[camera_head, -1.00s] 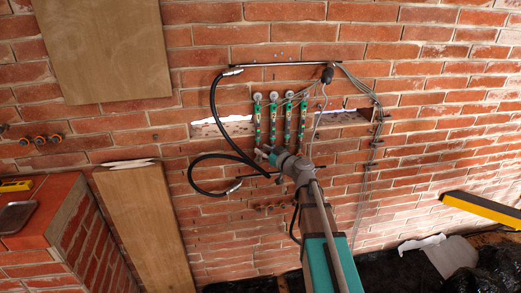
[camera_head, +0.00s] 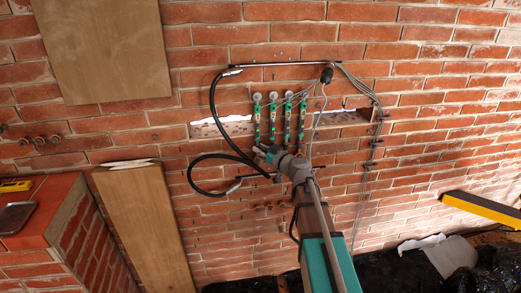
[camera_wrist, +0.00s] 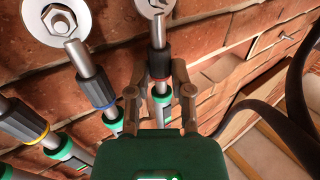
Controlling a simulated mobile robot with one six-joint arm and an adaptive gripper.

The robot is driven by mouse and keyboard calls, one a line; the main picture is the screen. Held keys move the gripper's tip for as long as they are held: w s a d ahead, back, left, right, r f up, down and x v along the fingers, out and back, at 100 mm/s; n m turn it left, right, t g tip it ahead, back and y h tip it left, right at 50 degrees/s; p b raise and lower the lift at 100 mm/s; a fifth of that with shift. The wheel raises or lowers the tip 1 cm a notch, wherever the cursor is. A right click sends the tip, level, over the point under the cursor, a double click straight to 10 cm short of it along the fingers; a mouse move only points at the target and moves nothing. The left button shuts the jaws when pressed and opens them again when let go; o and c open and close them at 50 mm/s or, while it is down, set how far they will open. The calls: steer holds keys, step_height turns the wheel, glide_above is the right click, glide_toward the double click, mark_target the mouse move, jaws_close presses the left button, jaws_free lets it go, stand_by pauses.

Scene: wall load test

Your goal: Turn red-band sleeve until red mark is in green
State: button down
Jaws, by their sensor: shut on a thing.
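The red-band sleeve (camera_wrist: 160,64) is a dark ribbed collar on a metal rod in the wrist view, with a narrow red band at its lower end. My gripper (camera_wrist: 160,90) is shut on it, one finger on each side. A green collar shows on the rod below the sleeve, partly hidden by my gripper. I cannot make out the red mark or a green zone for it. In the head view my gripper (camera_head: 263,152) is at the lower end of the row of green rods (camera_head: 273,122), and the sleeve is too small to tell.
In the wrist view a blue-band sleeve (camera_wrist: 96,93) and a yellow-band sleeve (camera_wrist: 28,130) stand to the left. A black hose (camera_wrist: 300,85) loops close on the right. In the head view a wooden board (camera_head: 145,225) leans at the left.

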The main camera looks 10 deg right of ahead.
steer(key=shift+s+m+t+h, duration=0.1)
steer(key=shift+m+t+h, duration=0.2)
steer(key=shift+h, duration=0.1)
steer(key=shift+a+m+t+h, duration=0.2)
steer(key=shift+m+t+h, duration=0.5)
steer(key=shift+m+h, duration=0.65)
steer(key=shift+h, duration=0.45)
steer(key=c, duration=0.8)
jaws_free()
steer(key=shift+s, duration=0.1)
steer(key=v, duration=1.2)
steer(key=shift+d, duration=0.1)
